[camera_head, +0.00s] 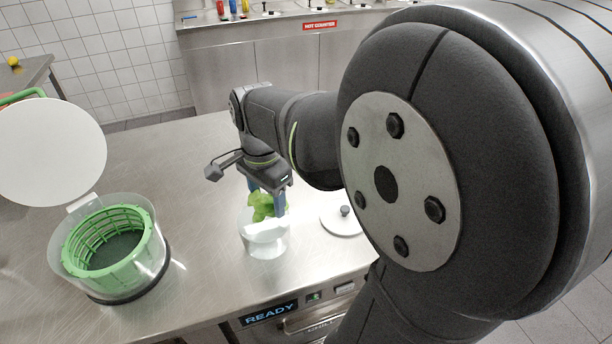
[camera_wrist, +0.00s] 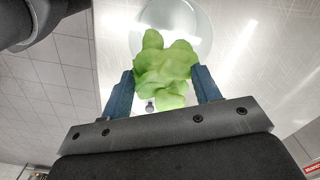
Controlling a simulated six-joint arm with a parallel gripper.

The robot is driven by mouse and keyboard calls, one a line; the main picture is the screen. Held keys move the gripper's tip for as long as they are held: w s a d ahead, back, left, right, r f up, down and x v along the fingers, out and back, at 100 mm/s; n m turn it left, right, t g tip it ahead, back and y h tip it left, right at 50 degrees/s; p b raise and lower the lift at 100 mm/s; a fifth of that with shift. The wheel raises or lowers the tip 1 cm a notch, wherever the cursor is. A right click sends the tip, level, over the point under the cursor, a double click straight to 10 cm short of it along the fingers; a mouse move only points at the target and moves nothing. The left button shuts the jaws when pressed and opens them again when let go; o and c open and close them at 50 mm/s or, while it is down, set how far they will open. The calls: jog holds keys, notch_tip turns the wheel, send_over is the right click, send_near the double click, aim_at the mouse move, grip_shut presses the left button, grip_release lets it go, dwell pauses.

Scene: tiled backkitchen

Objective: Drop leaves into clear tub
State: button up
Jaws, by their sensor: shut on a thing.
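My gripper (camera_head: 268,204) is shut on a bunch of light green leaves (camera_head: 262,206). It points down at the clear tub (camera_head: 265,242) on the steel worktop, and the leaves are at the tub's mouth. I cannot tell whether they touch its rim. In the wrist view the leaves (camera_wrist: 166,62) sit between the two blue fingers of my gripper (camera_wrist: 164,84). The round tub (camera_wrist: 200,28) shows behind them, partly hidden by the leaves.
A salad spinner with a green basket (camera_head: 112,240) stands at the left, its white lid (camera_head: 48,152) raised. A round white lid with a dark knob (camera_head: 342,220) lies right of the tub. The worktop (camera_head: 190,200) between spinner and tub is clear.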

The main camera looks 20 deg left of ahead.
jog(key=o, duration=1.1)
jog(key=shift+c, duration=0.2)
notch_tip(320, 180, up, 17)
jog(key=shift+r, duration=0.2)
notch_tip(320, 180, down, 17)
jog(key=shift+f, duration=0.15)
jog(key=shift+r, duration=0.95)
jog(key=shift+f, duration=0.1)
